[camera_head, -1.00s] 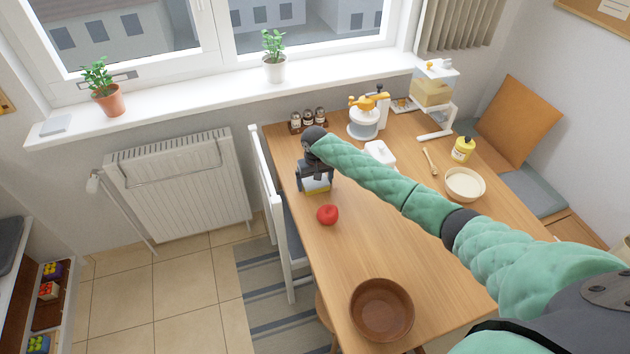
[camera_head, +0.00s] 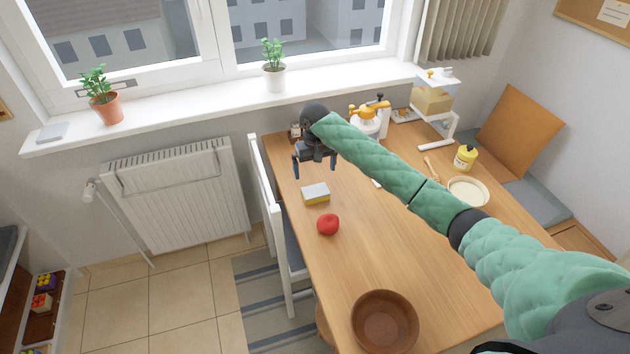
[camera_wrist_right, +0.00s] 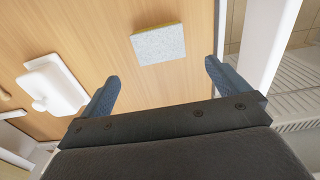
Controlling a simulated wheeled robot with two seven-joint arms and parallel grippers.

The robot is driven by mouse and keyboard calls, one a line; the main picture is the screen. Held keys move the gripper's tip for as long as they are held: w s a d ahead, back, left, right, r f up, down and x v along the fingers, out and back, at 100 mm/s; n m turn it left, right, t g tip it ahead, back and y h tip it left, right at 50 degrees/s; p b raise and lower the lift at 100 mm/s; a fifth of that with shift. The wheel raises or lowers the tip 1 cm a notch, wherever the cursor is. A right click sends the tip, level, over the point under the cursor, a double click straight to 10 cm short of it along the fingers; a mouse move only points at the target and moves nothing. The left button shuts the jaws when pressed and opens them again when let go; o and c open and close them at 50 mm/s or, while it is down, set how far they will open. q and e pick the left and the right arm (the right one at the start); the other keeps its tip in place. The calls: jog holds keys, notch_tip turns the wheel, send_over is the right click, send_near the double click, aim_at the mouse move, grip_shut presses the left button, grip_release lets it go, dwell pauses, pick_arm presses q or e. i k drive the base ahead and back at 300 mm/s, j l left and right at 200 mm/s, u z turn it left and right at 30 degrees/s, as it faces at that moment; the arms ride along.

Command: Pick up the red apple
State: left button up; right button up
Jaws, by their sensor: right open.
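A red apple (camera_head: 328,224) sits on the wooden table near its left edge, in front of a yellow and grey sponge (camera_head: 315,193). My right gripper (camera_head: 314,170) is open and empty above the table, behind the sponge and farther from the apple. In the right wrist view its two blue fingers (camera_wrist_right: 162,88) are spread apart, and the sponge (camera_wrist_right: 158,45) lies on the table beyond them. The apple does not show in the right wrist view. My left gripper is not in view.
A brown wooden bowl (camera_head: 385,322) stands at the table's near end. A cream bowl (camera_head: 467,191) and a yellow bottle (camera_head: 465,157) are on the right side. A white chair (camera_head: 268,205) stands against the left edge.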

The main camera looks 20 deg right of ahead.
aim_at(328, 224)
jog(key=k+j, duration=0.35)
jog(key=j, duration=0.15)
jog(key=k+j, duration=0.35)
jog(key=j, duration=0.2)
